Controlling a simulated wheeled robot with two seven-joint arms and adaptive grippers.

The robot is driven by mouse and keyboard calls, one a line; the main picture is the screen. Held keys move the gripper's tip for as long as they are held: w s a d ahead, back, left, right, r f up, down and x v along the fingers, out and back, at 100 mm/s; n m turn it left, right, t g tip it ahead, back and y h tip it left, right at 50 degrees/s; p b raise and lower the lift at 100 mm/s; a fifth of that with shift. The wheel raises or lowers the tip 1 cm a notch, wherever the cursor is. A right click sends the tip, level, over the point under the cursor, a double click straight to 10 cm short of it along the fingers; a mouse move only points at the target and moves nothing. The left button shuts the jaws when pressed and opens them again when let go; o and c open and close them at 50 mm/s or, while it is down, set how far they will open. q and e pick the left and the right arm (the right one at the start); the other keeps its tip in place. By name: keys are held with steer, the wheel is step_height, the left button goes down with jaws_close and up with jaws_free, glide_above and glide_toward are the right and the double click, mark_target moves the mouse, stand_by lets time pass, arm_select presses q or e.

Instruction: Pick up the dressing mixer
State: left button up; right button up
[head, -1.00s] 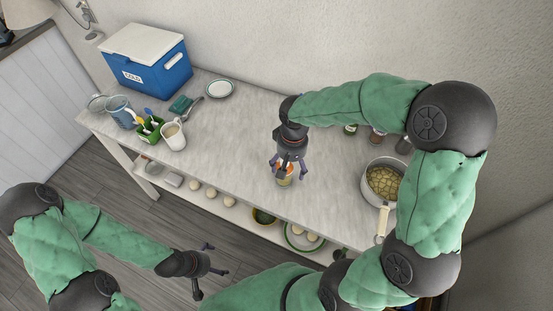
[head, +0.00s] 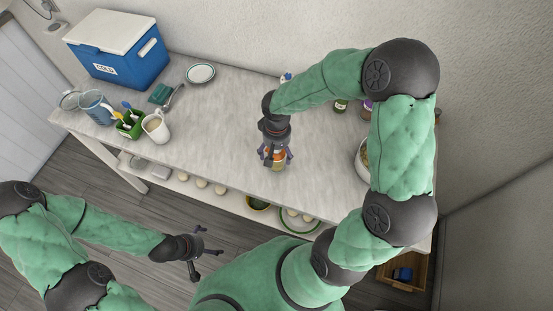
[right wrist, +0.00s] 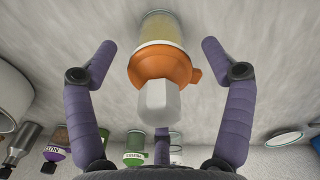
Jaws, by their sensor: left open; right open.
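The dressing mixer (right wrist: 165,68) has an orange collar, a pale cap and a clear body with yellowish contents. In the right wrist view it lies between the two purple fingers of my right gripper (right wrist: 160,52), with visible gaps on both sides. In the head view the mixer (head: 278,159) stands near the front edge of the counter, partly hidden by my right gripper (head: 275,153), which is open around it. My left gripper (head: 205,254) is open and empty, out in front of the counter and over the floor.
A blue cooler (head: 117,55), a white pitcher (head: 156,126), a green utensil holder (head: 130,124) and a plate (head: 200,74) stand on the left of the counter (head: 220,110). A pan (head: 361,165) is partly hidden by my right arm. Spice jars (right wrist: 55,145) stand near the wall.

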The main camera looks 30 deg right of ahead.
step_height(320, 180, down, 2)
steer(key=shift+f, duration=0.1)
steer(key=c, duration=1.1)
steer(key=shift+c, duration=0.3)
steer(key=shift+r, duration=0.25)
